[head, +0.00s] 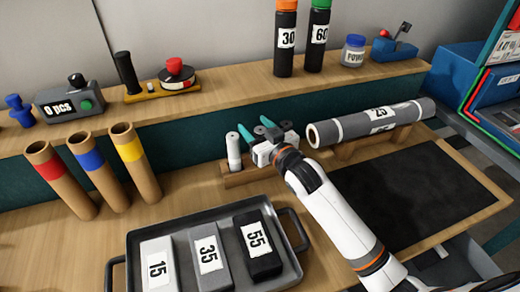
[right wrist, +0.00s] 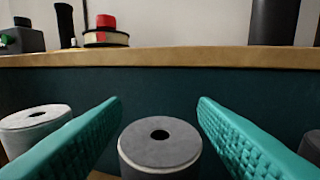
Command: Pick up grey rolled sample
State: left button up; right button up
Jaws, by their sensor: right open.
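A grey roll (right wrist: 160,150) with a dark hole in its top stands upright between the fingers in the right wrist view. My right gripper (right wrist: 160,105) is open, one teal finger on each side of the roll, with gaps visible. In the head view the right gripper (head: 254,124) is over a small wooden rack (head: 236,180), and its arm hides part of the rack. A white roll (head: 233,150) stands at the rack's left; it also shows in the right wrist view (right wrist: 36,128). A darker roll (right wrist: 312,148) is cut off at the right. My left gripper is not in view.
A large grey labelled roll (head: 365,123) lies on a wooden stand to the right. A dark tray (head: 135,245) holds blocks marked 15, 35 and 55 in front. Three cardboard tubes (head: 95,172) stand at left. A raised shelf (head: 215,97) with bottles runs behind.

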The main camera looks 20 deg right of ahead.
jog(key=shift+c, duration=0.3)
grip_shut()
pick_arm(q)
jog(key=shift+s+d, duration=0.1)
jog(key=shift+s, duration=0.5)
pick_arm(e)
jog(key=shift+r, duration=0.1)
